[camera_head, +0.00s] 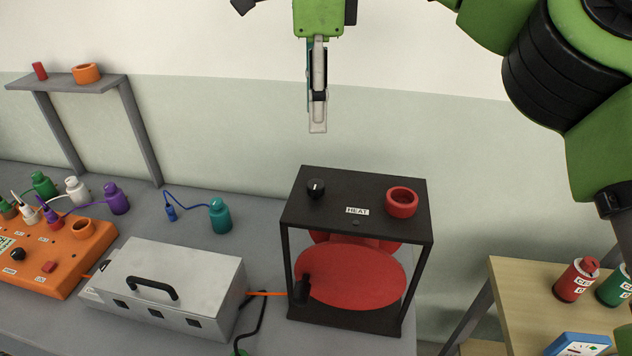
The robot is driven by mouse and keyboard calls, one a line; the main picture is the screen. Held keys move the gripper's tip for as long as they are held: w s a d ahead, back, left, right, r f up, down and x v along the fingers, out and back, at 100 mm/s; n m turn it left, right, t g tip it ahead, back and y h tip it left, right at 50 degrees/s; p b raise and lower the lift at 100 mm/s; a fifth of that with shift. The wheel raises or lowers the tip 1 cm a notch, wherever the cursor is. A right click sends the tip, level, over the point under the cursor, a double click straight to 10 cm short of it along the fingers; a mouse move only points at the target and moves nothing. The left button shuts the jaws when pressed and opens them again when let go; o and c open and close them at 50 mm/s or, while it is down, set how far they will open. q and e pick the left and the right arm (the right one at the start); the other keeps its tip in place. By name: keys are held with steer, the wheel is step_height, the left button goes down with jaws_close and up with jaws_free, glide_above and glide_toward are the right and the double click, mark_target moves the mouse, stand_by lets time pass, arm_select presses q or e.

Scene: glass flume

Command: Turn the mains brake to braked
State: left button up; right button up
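No control in the camera_head view is legibly marked as the mains brake, so I cannot tell which one it is. A black knob with a white mark (316,188) sits on top of the black HEAT box (375,223). Another black knob (17,254) and a red button (48,267) are on the orange box (75,258) at the left; their labels are too small to read. My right gripper (318,122) points down, above and behind the HEAT box, apart from everything. Its fingers show edge-on, so its opening is unclear. My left gripper is not in view.
A grey metal case (205,285) with a black handle stands between the two boxes. A red ring (402,203) sits on the HEAT box. Several bottles with cables stand behind the orange box; a teal bottle (220,217) stands apart. A wooden table (520,300) holds cans at right.

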mark_target(316, 183)
step_height(316, 183, down, 14)
steer(key=shift+w+f+p, duration=0.15)
steer(key=shift+p, duration=0.2)
steer(key=c, duration=1.1)
